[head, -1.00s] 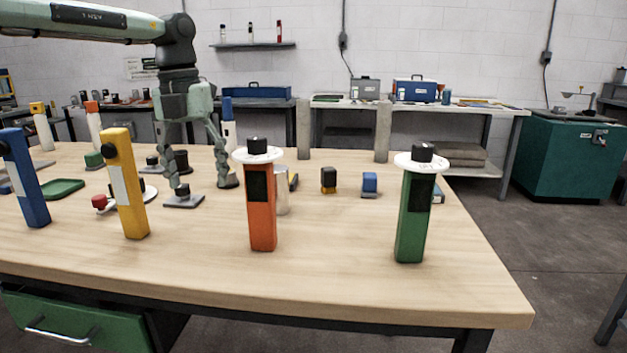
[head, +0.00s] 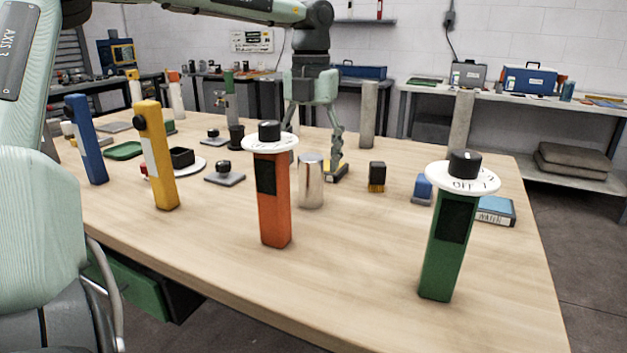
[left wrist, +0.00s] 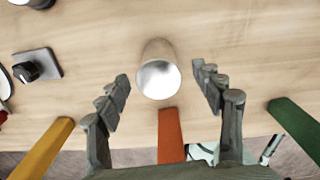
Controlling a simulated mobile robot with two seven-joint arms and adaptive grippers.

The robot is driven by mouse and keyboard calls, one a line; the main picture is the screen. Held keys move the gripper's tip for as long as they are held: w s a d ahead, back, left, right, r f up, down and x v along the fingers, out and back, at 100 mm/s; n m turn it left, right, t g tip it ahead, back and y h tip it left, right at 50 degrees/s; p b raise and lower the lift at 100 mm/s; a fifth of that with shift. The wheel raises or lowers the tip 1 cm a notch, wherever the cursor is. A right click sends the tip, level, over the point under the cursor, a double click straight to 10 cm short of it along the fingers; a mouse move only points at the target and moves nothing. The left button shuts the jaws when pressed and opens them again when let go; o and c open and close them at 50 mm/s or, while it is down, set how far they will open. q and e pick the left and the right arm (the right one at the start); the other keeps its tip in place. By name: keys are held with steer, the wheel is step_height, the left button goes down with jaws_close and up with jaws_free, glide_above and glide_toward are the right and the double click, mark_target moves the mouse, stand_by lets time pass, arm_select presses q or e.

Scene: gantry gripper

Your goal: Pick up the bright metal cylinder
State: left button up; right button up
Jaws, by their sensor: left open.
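The bright metal cylinder (head: 311,182) stands upright on the wooden table (head: 350,245), just right of and behind the orange post (head: 272,205) in the head view. In the left wrist view the cylinder (left wrist: 158,72) shows its shiny round top, near the middle. My left gripper (head: 316,160) points down at the cylinder's far side in the head view, its lower parts partly hidden by the orange post and the cylinder. In the left wrist view the left gripper (left wrist: 163,82) is open, with fingers on either side of the cylinder's line and nothing held. My right gripper is not in view.
A green post (head: 445,245) with a white dial stands at the right, a yellow post (head: 159,155) and a blue post (head: 87,140) at the left. A black-and-yellow block (head: 377,176) and a blue block (head: 422,189) stand right of the cylinder. The front middle of the table is clear.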

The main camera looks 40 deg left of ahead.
mark_target(311, 176)
arm_select(q)
step_height(311, 176, down, 5)
steer(key=shift+a+r, duration=0.1)
steer(key=shift+w, duration=0.1)
jaws_close()
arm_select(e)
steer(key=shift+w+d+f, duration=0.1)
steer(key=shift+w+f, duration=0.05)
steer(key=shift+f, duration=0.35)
